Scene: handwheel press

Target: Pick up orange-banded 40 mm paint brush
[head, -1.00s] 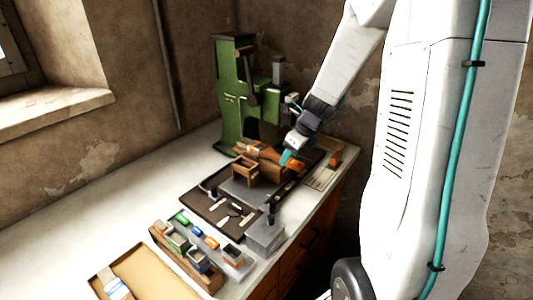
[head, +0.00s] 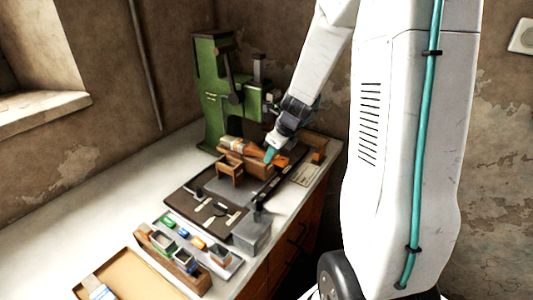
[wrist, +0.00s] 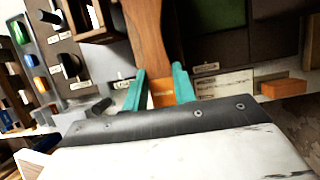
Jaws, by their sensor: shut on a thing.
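In the head view my gripper (head: 270,155) is low over the bench in front of the green press, beside brown and orange wooden pieces. The brush is too small and covered there to tell its whole outline.
A green press (head: 212,105) stands behind the gripper. A small wooden box frame (head: 221,172) is just left of it. A dark tool mat (head: 178,201), a grey bin (head: 250,240) and a tan tray (head: 140,275) lie nearer. The left bench is clear.

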